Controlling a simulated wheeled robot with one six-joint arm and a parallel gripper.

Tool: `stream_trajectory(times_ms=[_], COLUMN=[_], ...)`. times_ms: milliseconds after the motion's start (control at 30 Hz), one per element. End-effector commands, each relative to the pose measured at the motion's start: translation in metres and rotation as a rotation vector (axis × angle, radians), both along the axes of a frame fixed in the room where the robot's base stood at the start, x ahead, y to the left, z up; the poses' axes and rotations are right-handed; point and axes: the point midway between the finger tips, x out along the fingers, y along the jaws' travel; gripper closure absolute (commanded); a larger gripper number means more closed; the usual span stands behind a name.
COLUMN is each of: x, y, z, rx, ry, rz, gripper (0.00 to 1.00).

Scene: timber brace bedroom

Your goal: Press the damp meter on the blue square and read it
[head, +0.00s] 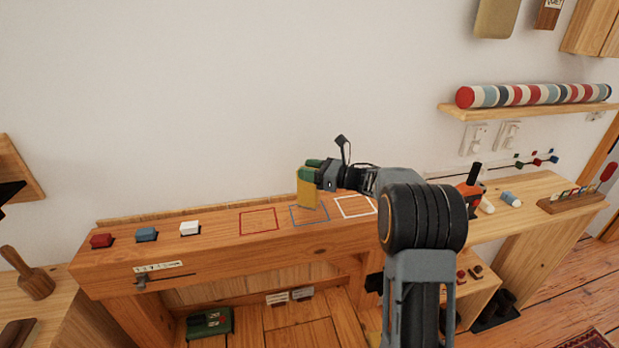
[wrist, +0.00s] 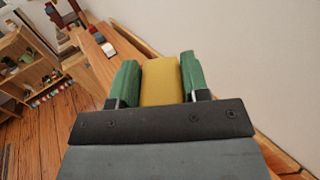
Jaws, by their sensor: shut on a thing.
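My gripper (head: 311,171) is shut on a yellow block-shaped thing, which I take to be the damp meter (head: 307,188). In the wrist view the yellow body (wrist: 161,80) sits between the two green fingers of my gripper (wrist: 160,76). In the head view it hangs upright over the blue square outline (head: 318,221) on the wooden shelf top. Its lower end is at or just above the back left part of the square; I cannot tell if it touches. No display or reading is visible on it.
A red square outline (head: 258,221) lies left of the blue one, a white one (head: 355,206) right. Red (head: 101,240), blue (head: 147,234) and white (head: 189,228) blocks stand farther left. An orange tool with a black handle (head: 470,184) stands right of my arm. The wall rises close behind.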

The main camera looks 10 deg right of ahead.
Motion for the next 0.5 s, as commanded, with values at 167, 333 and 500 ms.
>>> stream_trajectory(times_ms=[167,333,500], x=[0.0,0.0,0.0], y=[0.0,0.0,0.0], z=[0.018,0.03,0.038], rx=[-0.001,0.0,0.001], ry=[-0.007,-0.006,-0.006], rz=[0.0,0.0,0.0], gripper=[1.0,1.0,1.0])
